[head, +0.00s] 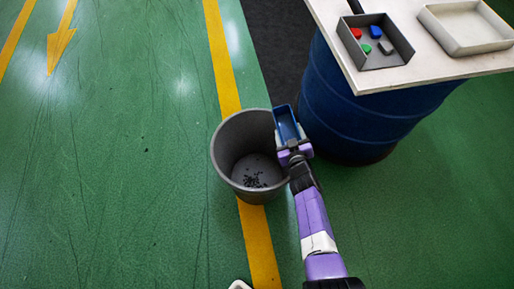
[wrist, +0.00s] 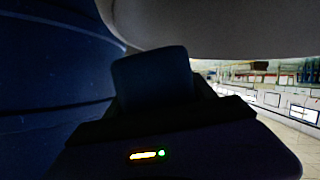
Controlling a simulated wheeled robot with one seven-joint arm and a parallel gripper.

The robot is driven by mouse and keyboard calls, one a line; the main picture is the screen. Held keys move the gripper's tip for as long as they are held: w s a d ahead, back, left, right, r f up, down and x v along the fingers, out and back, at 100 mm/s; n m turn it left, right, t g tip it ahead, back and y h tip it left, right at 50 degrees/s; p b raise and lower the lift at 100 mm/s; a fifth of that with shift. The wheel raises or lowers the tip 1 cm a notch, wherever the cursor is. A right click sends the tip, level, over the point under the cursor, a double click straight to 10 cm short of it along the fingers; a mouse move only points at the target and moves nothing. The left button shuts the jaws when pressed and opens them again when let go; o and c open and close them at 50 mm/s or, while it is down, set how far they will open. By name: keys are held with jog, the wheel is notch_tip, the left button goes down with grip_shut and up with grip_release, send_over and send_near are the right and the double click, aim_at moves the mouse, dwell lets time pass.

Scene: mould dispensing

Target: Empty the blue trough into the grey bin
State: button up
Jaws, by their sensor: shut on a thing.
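The blue trough (head: 286,122) is in my gripper (head: 291,146) at the right rim of the grey bin in the head view. My gripper is shut on the near end of the trough. The trough's inside faces up toward the head camera and I see nothing in it. The grey bin (head: 229,150) stands on the floor with small dark bits on its bottom. In the wrist view the trough (wrist: 152,78) is a dark shape between the jaws, with the grey bin's wall (wrist: 215,25) close above it. The trough's inside is hidden there.
A blue drum (head: 345,115) stands right of the bin, close to my arm, under a pale tabletop (head: 430,68). On the tabletop are a grey tray (head: 404,47) with several coloured pieces and an empty cream tray (head: 470,25). The green floor at left is clear.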

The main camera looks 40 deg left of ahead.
aim_at(284, 112)
jog(key=w+a+b, duration=0.4)
jog(key=shift+w+a+f+b, duration=0.15)
jog(key=shift+w+f+b, duration=0.05)
jog(key=shift+f+b, duration=0.1)
jog(key=shift+w+a+r+m+b, duration=0.15)
jog(key=shift+w+a+m+b, duration=0.2)
jog(key=shift+w+b, duration=0.1)
jog(key=shift+p+v, duration=1)
jog(key=shift+p, duration=0.25)
jog(key=s+d+f+m+g+y+p, duration=0.1)
jog(key=s+d+p, duration=0.7)
jog(key=d, duration=0.4)
jog(key=shift+s+d+f+p, duration=0.25)
jog(key=shift+s+p, duration=0.15)
jog(key=shift+p, duration=0.5)
jog(key=shift+w+r, duration=0.1)
jog(key=shift+r, duration=0.1)
